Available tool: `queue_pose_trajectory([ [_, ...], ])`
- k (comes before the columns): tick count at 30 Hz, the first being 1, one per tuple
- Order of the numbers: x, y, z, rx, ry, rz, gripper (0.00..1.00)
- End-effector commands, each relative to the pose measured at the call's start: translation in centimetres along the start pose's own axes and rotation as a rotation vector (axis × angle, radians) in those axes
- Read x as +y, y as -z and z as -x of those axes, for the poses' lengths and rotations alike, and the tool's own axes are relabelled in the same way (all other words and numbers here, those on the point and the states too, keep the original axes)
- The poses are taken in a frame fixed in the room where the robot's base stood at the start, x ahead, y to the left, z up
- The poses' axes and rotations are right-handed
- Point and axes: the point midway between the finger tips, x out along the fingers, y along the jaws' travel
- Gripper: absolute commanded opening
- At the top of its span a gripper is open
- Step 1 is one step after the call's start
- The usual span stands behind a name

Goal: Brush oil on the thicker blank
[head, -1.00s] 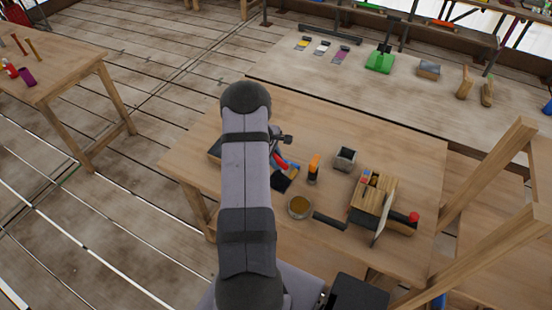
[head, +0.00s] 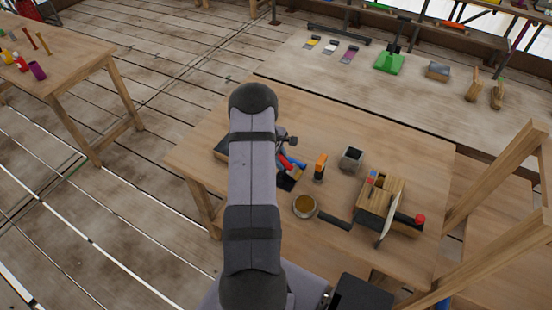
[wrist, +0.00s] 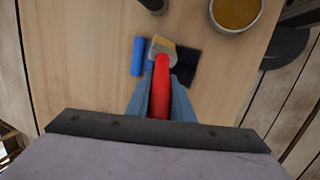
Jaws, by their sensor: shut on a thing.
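My gripper (wrist: 160,88) is shut on the red handle of a brush (wrist: 160,104) in the wrist view. The brush's pale tan head (wrist: 163,48) points away from me, over or near a black flat piece (wrist: 187,66) and a blue cylinder (wrist: 138,56). I cannot tell whether the brush touches either. The red handle also shows in the head view (head: 285,163), beside my arm, which hides most of the gripper. A round pot of amber liquid (head: 305,205), likely the oil, stands on the table nearby. I cannot make out which thing is the thicker blank.
An orange-topped black item (head: 320,168) and a grey open box (head: 351,158) stand right of the brush. A dark handle (head: 335,221) lies by the pot. The table's back is mostly clear.

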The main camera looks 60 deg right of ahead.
Motion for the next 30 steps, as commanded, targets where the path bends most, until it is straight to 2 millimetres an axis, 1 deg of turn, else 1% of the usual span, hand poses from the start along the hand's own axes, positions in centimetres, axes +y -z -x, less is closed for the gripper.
queue_pose_trajectory([
  [1,-0.1,-0.6,-0.1,-0.002,0.002,-0.001,0.00],
  [3,0.2,-0.6,0.7,-0.001,0.001,0.001,0.00],
  [5,0.8,-0.7,2.3,0.002,-0.003,0.000,0.00],
  [8,0.8,-0.9,2.9,0.000,0.001,0.001,0.00],
  [18,1.8,-1.2,5.8,0.000,0.001,0.001,0.00],
  [25,2.3,-1.4,7.2,0.000,0.000,0.001,0.00],
  [30,2.3,-1.5,7.6,-0.001,0.002,0.001,0.00],
])
